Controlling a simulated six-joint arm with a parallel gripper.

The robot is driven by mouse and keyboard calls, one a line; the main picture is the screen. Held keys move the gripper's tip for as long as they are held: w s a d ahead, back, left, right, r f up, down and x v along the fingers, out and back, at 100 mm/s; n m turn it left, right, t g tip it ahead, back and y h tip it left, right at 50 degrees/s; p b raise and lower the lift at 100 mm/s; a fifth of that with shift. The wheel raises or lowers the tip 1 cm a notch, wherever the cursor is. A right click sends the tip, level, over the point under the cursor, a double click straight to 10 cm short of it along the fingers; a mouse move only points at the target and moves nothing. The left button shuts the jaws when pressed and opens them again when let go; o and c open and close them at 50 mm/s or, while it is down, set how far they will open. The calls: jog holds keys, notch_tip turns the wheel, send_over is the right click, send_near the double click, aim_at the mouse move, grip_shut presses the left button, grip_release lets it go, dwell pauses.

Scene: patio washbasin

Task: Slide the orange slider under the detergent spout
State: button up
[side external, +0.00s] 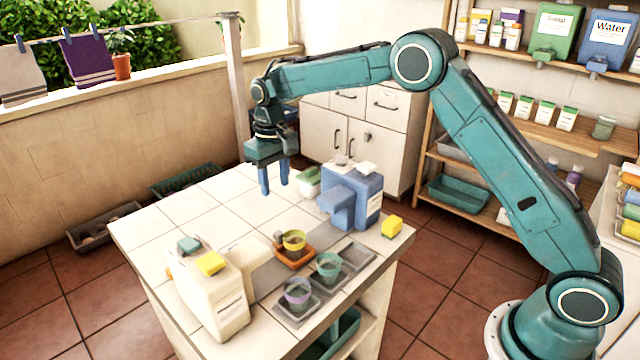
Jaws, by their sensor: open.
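The orange slider (295,262) is a small tray on a grey track between two dispensers on the tiled table. The blue dispenser (366,190), with a spout block (338,202) jutting left, is behind and to the right of the slider. The cream dispenser (212,297), with an arm (252,262) reaching toward the track, is at the front left. Their labels are too small to read, so I cannot tell which holds detergent. My gripper (275,186) is open and empty, above the back of the table, apart from the slider.
Yellow sponges (391,226) lie beside the blue dispenser and on the cream one. A green-lidded box (309,180) is behind. The table's left part is clear.

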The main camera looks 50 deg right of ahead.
aim_at(279, 232)
jog(key=shift+w+f, duration=0.1)
jog(key=shift+f, duration=0.2)
jog(key=shift+f, duration=6.85)
jog(key=shift+c, duration=0.2)
grip_shut()
